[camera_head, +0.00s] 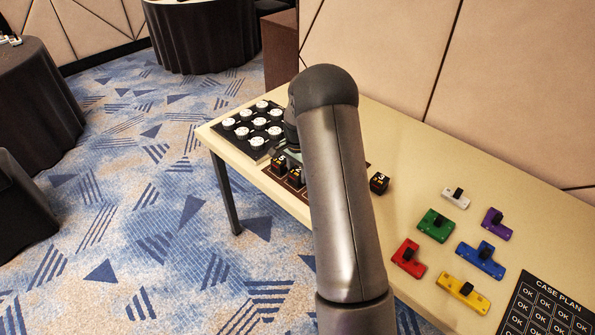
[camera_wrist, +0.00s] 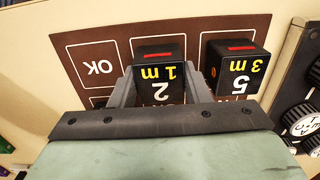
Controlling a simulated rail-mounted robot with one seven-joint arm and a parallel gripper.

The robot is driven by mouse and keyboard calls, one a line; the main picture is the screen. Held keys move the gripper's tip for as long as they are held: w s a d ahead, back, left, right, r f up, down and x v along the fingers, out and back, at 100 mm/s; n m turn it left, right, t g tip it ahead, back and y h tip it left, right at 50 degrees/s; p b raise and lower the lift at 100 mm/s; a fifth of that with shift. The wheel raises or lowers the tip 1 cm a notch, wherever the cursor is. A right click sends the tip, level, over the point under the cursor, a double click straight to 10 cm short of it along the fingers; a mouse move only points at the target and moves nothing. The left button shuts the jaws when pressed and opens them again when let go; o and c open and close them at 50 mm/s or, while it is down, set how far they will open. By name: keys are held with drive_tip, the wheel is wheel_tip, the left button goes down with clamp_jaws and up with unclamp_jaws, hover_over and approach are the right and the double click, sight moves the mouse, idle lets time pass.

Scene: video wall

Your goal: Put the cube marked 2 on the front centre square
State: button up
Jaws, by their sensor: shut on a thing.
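The black cube marked 2 (camera_wrist: 160,82), with yellow "1 m" lettering and a red stripe, is between the two fingers of my gripper (camera_wrist: 160,92), which is shut on it. It is upright over the front middle square of the brown mat (camera_wrist: 115,40); I cannot tell whether it touches the mat. In the head view it seems to be the cube (camera_head: 296,178) at the mat's front edge, with my arm hiding much of the mat. The square marked OK (camera_wrist: 98,67) beside it is bare.
A cube marked 5 (camera_wrist: 240,72) stands close beside the held cube, on the mat. Another black cube (camera_head: 379,183) stands right of my arm. A black tray of white round pieces (camera_head: 258,125) is at left. Coloured blocks (camera_head: 437,225) and a CASE PLAN board (camera_head: 550,308) lie right.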

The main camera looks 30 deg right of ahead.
sight(297, 171)
drive_tip(key=shift+f, duration=0.2)
drive_tip(key=o, duration=1)
wheel_tip(297, 171, up, 12)
drive_tip(key=s+a+r+n, duration=0.3)
drive_tip(key=s+a+r, duration=0.2)
drive_tip(key=s+a, duration=0.1)
drive_tip(key=s+a+n, duration=0.3)
drive_tip(key=s+a, duration=0.1)
drive_tip(key=s, duration=0.5)
drive_tip(key=s+a+n, duration=0.4)
drive_tip(key=s, duration=0.5)
drive_tip(key=s+a+n, duration=0.4)
drive_tip(key=s, duration=0.5)
drive_tip(key=shift+s+a+b, duration=0.15)
drive_tip(key=shift+s+b, duration=0.15)
drive_tip(key=shift+s, duration=0.05)
drive_tip(key=shift+r, duration=0.1)
